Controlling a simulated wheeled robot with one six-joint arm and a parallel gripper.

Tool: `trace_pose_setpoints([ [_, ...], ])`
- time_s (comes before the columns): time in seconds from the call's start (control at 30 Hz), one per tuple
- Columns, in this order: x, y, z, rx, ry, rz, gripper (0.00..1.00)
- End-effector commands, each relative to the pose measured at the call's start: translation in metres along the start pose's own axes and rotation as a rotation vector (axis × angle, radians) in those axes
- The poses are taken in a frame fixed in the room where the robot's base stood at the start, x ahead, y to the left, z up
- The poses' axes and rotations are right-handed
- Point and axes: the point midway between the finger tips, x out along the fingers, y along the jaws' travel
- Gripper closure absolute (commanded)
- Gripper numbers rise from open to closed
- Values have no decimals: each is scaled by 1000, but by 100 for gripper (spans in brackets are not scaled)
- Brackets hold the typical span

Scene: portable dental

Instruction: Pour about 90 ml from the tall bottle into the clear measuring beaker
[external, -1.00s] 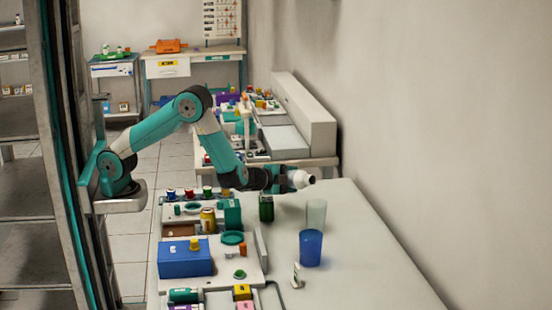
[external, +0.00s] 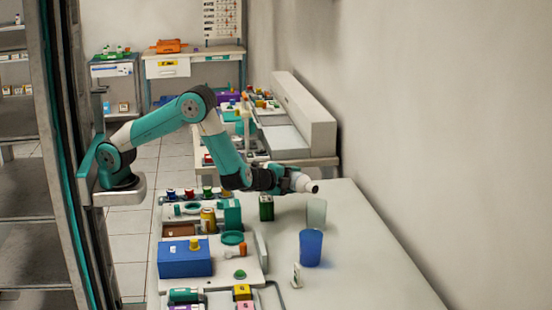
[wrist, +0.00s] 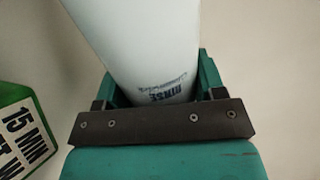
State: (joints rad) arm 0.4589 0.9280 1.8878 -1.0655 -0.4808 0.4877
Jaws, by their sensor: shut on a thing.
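My gripper (external: 286,181) is shut on the tall bottle (external: 305,183), a white bottle with a dark mouth. The bottle is tilted to about level, its mouth pointing right and a little down. In the wrist view the bottle (wrist: 140,45) fills the middle between the jaws, with "RINSE" printed on it. No stream of liquid is visible, and I cannot tell the level in the beaker.
A blue cup (external: 311,248) stands in front of the beaker. A green container (external: 266,208) stands left of it; a green label (wrist: 22,130) reading "15 MIN" shows in the wrist view. A blue box (external: 185,259) sits on the left. The table's right side (external: 375,260) is clear.

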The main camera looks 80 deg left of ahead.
Motion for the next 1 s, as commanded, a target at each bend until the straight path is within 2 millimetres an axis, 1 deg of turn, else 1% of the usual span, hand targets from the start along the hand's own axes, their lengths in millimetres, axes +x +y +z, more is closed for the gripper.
trace_pose_setpoints([
  [0.57,-2,-6,-1,67,-18,0,67],
  [1.0,-3,-7,5,83,-22,-1,67],
])
